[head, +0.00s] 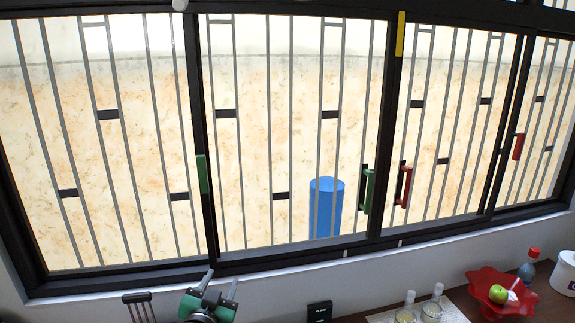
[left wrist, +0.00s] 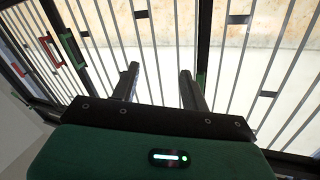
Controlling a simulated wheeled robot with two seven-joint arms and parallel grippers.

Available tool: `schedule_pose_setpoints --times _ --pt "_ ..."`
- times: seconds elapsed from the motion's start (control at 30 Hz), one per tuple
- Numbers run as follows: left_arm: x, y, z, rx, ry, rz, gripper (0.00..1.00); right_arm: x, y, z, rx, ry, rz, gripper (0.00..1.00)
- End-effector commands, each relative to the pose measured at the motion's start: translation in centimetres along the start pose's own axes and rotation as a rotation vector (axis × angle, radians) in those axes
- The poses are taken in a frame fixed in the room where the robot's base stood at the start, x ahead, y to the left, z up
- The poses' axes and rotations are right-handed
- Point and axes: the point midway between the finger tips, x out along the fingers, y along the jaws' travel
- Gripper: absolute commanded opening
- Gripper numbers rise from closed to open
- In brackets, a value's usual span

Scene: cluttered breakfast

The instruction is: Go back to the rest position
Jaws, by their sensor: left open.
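My left gripper (head: 220,281) shows at the bottom of the head view, in front of the wall below the window. Its two grey fingers point up and stand apart with nothing between them. In the left wrist view its fingers (left wrist: 160,78) are also spread and empty, with the barred window behind them. My right gripper is in neither view.
A barred window (head: 290,251) fills most of the head view. At the bottom right, a red bowl (head: 486,283) with a green apple (head: 498,293), a bottle (head: 526,270), glass containers (head: 432,308) and a white roll (head: 565,274) stand on a counter. A dark slotted object (head: 140,305) is left of my gripper.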

Motion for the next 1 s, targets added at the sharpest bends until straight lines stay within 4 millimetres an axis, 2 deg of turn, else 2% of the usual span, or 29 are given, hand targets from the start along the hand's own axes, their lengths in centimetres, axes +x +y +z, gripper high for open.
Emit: schedule_pose_setpoints --times 0.03,0.2,0.27,0.4,0.5,0.7,0.97,1.0 --pt "-1.8 0.2 2.6 -0.024 -0.084 0.002 0.46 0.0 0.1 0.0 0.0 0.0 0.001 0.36" --pt "-8.4 0.7 10.3 -0.087 -0.372 0.02 0.46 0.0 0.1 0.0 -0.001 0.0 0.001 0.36" --pt "-11.1 1.0 12.7 -0.105 -0.473 0.032 0.46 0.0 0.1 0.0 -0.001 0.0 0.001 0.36" --pt "-18.1 1.7 17.4 -0.141 -0.708 0.07 0.46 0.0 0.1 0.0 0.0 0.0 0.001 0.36" --pt "-22.6 2.2 19.6 -0.159 -0.845 0.102 0.46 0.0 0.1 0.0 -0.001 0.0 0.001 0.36" --pt "-29.4 2.7 21.7 -0.179 -1.041 0.154 0.46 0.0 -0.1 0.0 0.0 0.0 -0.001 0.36" --pt "-36.5 3.2 22.7 -0.195 -1.23 0.219 0.46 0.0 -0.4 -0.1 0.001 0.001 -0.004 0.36" --pt "-36.3 3.5 23.7 -0.194 -1.238 0.222 0.46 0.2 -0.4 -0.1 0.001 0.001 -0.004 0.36"
